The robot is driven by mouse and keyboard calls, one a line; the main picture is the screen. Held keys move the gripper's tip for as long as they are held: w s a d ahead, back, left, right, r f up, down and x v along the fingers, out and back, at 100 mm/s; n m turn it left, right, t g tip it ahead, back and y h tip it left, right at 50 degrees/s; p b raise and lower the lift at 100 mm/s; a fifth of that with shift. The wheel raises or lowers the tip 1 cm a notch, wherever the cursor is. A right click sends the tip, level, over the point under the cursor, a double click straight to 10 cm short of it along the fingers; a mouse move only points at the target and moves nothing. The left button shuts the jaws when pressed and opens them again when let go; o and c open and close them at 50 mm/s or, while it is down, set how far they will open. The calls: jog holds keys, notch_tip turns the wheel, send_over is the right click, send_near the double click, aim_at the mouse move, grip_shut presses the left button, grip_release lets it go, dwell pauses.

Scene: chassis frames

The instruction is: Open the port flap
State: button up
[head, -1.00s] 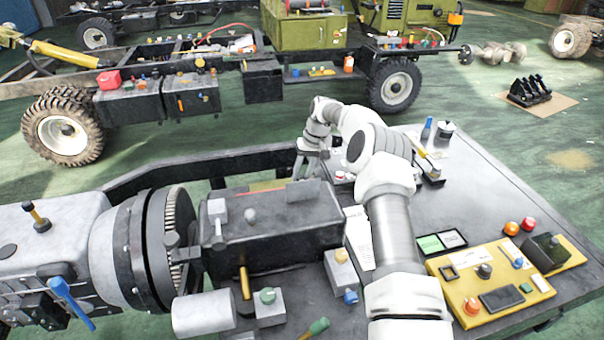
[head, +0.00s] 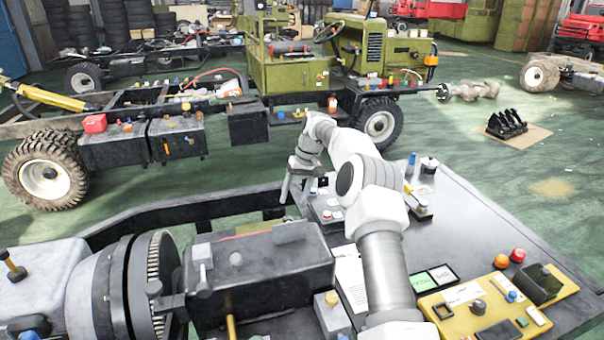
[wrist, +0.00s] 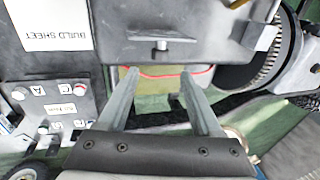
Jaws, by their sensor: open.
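My gripper (head: 289,192) hangs beyond the black box on the chassis in the head view. In the wrist view its two grey fingers (wrist: 158,76) are spread apart with nothing between them. Beyond the fingertips is the dark box (wrist: 180,18), with a small grey knob or latch on its near side. I cannot tell for certain which part is the port flap; the box's far side is hidden in the head view.
A dark chassis rail (head: 180,210) runs behind the box, with a ring gear (head: 160,285) at its left. The table (head: 470,235) at right bears a build sheet (head: 350,280) and a yellow control panel (head: 490,310). A red line (wrist: 150,76) runs near my fingertips.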

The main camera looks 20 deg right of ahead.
jog(key=p+v, duration=0.1)
jog(key=v, duration=0.8)
jog(key=shift+r, duration=0.25)
jog(key=shift+s, duration=0.1)
